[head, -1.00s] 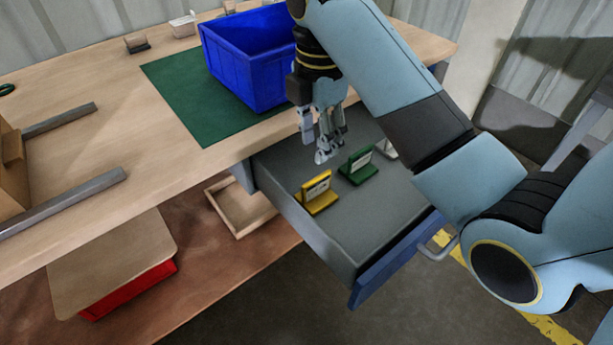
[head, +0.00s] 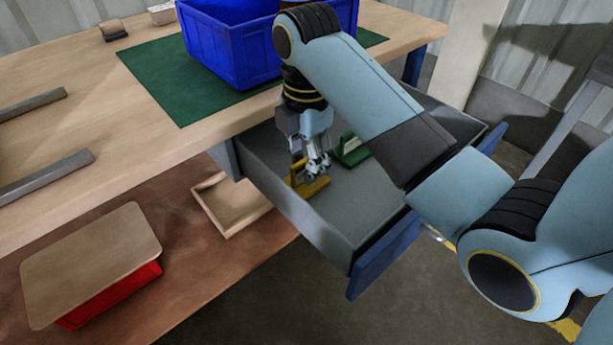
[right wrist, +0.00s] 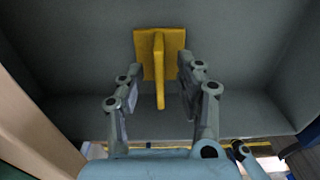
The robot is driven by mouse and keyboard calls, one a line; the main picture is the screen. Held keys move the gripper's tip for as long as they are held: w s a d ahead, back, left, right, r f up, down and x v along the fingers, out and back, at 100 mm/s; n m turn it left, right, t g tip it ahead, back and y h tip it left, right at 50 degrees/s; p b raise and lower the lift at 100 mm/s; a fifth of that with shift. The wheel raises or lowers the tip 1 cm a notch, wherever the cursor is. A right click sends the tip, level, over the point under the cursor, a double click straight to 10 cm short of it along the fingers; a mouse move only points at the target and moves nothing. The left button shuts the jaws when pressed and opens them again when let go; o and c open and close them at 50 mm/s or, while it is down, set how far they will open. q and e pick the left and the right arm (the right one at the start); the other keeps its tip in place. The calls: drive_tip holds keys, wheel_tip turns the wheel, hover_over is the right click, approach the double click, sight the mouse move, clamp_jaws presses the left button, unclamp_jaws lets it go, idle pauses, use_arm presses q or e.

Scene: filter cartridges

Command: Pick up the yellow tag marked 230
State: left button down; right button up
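The yellow tag (head: 318,187) stands in the open grey drawer, partly hidden behind my right gripper in the head view. In the right wrist view the yellow tag (right wrist: 160,65) shows a flat base and an upright plate; its marking cannot be read. My right gripper (head: 312,176) is down in the drawer at the tag. In the right wrist view my right gripper (right wrist: 158,80) is open, with one finger on each side of the upright plate and a gap on both sides. My left gripper is not in view.
A green tag (head: 350,152) stands just behind the gripper in the drawer (head: 365,200). The drawer walls surround the gripper closely. A blue bin (head: 235,55) stands on a green mat (head: 165,90) on the bench. A red box with a tan lid (head: 90,260) sits below.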

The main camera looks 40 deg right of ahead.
clamp_jaws()
drive_tip(key=shift+r, duration=0.1)
